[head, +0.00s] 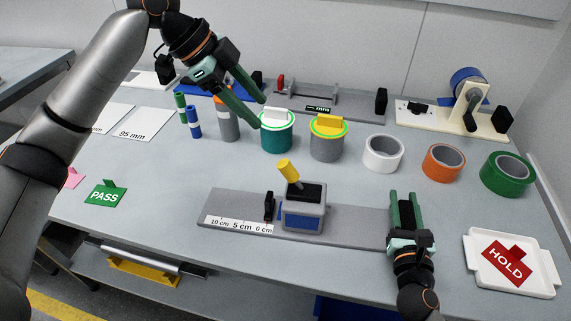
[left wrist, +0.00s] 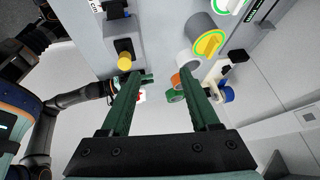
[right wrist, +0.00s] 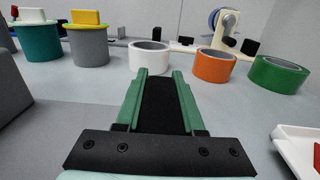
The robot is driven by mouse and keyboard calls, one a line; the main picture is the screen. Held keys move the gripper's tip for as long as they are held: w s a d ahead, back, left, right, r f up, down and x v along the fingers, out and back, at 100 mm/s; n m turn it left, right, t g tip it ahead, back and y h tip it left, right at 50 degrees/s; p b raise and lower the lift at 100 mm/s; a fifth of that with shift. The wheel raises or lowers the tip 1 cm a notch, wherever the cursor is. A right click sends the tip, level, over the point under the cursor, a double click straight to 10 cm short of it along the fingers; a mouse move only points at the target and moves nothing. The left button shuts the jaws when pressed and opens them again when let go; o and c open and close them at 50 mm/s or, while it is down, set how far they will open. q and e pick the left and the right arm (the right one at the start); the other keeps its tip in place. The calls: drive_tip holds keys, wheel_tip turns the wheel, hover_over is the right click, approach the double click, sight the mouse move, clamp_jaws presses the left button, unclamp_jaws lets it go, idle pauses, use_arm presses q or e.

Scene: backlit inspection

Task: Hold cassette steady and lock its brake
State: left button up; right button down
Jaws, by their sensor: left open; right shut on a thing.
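The cassette, a grey box with a blue front (head: 303,215), sits upright on a long grey plate (head: 350,227) in the head view. A yellow lever (head: 288,170) leans up and left from its top; the lever also shows in the left wrist view (left wrist: 124,62). My left gripper (head: 259,113) is open and empty, raised behind and left of the cassette near the teal canister. My right gripper (head: 404,196) is at the plate's right end, shut on a black block (right wrist: 161,105), apart from the cassette. The block's lower part is hidden.
A teal canister (head: 276,138) and a grey canister with yellow top (head: 326,146) stand behind the cassette. White (head: 371,163), orange (head: 430,171) and green (head: 492,187) tape rolls stand right. A white tray (head: 545,277) with a HOLD card lies front right. A black stop (head: 269,205) stands left of the cassette.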

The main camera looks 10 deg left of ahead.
use_arm(q)
drive_tip(key=m+g+y, duration=0.1)
drive_tip(key=m+g, duration=0.1)
approach(283, 164)
drive_tip(key=r, duration=0.1)
drive_tip(key=shift+y, duration=0.3)
drive_tip(key=x, duration=1.1)
drive_tip(key=shift+d+f, duration=0.25)
drive_tip(key=shift+f, duration=0.1)
clamp_jaws()
idle(0.4)
